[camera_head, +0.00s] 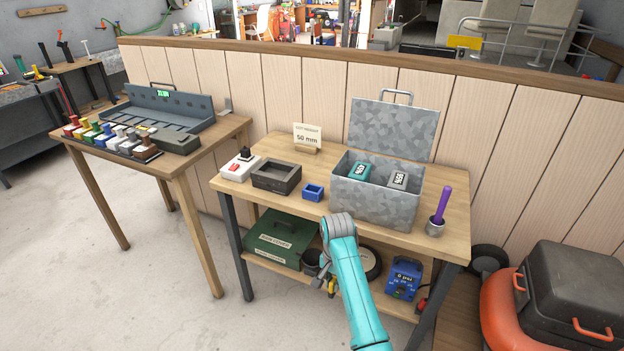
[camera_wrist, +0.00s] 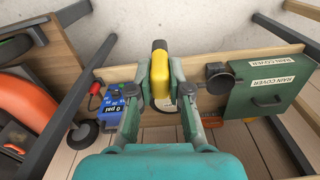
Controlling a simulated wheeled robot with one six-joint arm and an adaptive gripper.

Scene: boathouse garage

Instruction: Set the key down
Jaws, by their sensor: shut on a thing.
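My gripper (camera_wrist: 160,82) is shut on a yellow thing with a dark end, which I take to be the key (camera_wrist: 159,68). Its lower part is hidden between the fingers in the wrist view. In the head view my gripper (camera_head: 326,285) hangs low in front of the wooden workbench (camera_head: 290,219), at the height of its lower shelf. A little of the yellow key (camera_head: 331,287) shows there beside the fingers. I cannot tell whether the key touches anything.
An open metal box (camera_head: 372,205) with two small packs, a grey tray (camera_head: 276,178) and a small blue box (camera_head: 313,192) stand on the workbench. A green rain-cover case (camera_head: 281,240) and a blue psi device (camera_head: 404,278) sit on the shelf. Floor at left is clear.

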